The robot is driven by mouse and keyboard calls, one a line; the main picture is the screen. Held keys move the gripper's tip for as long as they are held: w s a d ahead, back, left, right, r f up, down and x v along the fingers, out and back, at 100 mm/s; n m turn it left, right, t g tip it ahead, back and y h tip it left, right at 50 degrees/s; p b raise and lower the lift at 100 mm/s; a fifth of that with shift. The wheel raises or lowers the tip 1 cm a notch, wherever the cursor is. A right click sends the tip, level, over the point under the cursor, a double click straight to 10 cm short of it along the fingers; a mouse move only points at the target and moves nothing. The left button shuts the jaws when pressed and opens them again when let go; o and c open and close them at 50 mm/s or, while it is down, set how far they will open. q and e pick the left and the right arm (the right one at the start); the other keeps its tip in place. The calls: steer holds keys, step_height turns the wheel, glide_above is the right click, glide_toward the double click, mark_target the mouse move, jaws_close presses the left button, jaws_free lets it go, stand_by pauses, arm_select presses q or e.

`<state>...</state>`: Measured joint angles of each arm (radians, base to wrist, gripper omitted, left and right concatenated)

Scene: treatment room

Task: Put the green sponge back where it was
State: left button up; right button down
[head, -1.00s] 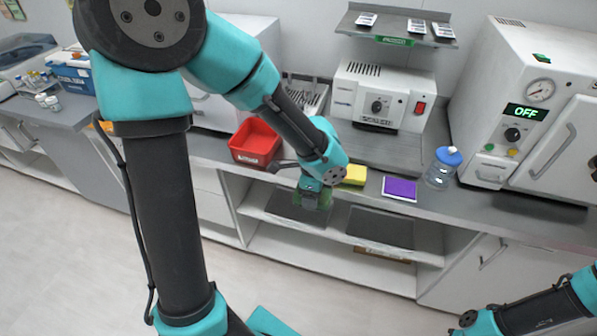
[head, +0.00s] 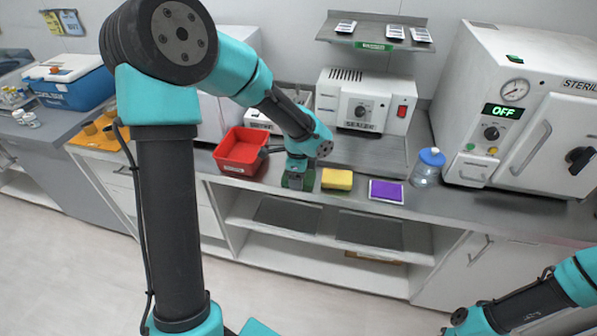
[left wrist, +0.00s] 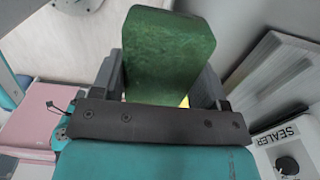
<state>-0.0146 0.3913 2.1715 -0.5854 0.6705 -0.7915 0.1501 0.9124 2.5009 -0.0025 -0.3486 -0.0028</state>
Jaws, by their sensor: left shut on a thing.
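My left gripper (head: 297,178) is shut on the green sponge (left wrist: 168,55), which stands between the two fingers in the left wrist view. In the head view the sponge (head: 308,181) is dark green and mostly hidden by the gripper. It is at the front part of the counter, between the red bin (head: 238,163) and the yellow sponge (head: 337,180). I cannot tell whether it touches the counter. My right gripper is out of the picture; only part of that arm shows at the lower right.
The sealer (head: 365,101) is behind, and the sterilizer (head: 520,125) is at the right. Open shelves (head: 320,255) lie below the counter (head: 490,205).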

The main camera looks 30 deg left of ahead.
arm_select(q)
steer(key=w+a, duration=0.1)
steer(key=w, duration=0.1)
steer(key=w+a, duration=0.1)
steer(key=w, duration=0.1)
steer(key=shift+w+a+f, duration=0.1)
steer(key=shift+a+f, duration=0.1)
steer(key=shift+a, duration=0.1)
steer(key=shift+w, duration=0.1)
steer(key=shift+w+a+f, duration=0.1)
steer(key=shift+w+a, duration=0.15)
steer(key=shift+w, duration=0.05)
steer(key=shift+f, duration=1.7)
steer(key=shift+f, duration=0.1)
steer(key=o, duration=1)
steer(key=shift+c, duration=0.2)
step_height(320, 180, up, 12)
